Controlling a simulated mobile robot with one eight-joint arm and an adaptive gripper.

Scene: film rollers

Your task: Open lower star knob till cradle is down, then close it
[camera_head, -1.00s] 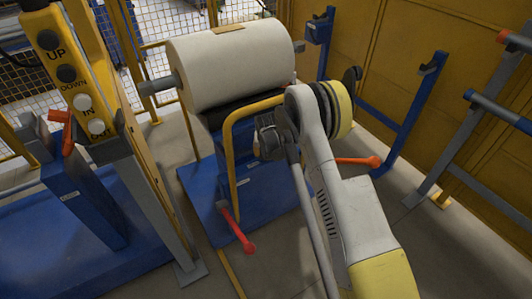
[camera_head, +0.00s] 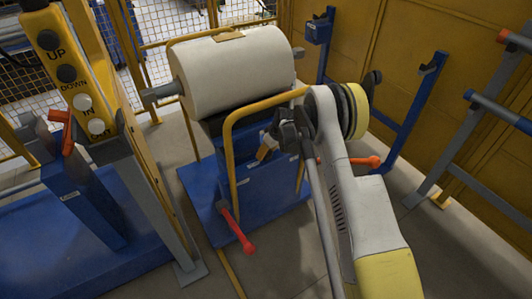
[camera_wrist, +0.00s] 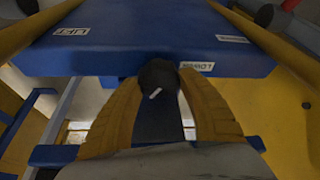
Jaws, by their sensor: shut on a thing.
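In the wrist view a dark, rounded knob (camera_wrist: 158,76) stands under the edge of a blue body, between the two yellow fingers of my gripper (camera_wrist: 158,92). The fingers are shut on it. In the head view my gripper (camera_head: 266,149) is at the blue cart (camera_head: 205,195) below the roll, and the knob is hidden there. A large white film roll (camera_head: 235,70) lies level on its cradle on top of the cart. The cradle itself is mostly hidden under the roll.
A yellow tube handle (camera_head: 229,150) rises beside my gripper. Red-tipped levers (camera_head: 236,229) and (camera_head: 362,161) stick out low from the cart. A yellow button post (camera_head: 75,60) stands at left, a yellow wall (camera_head: 410,60) at right. Grey floor is free in front.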

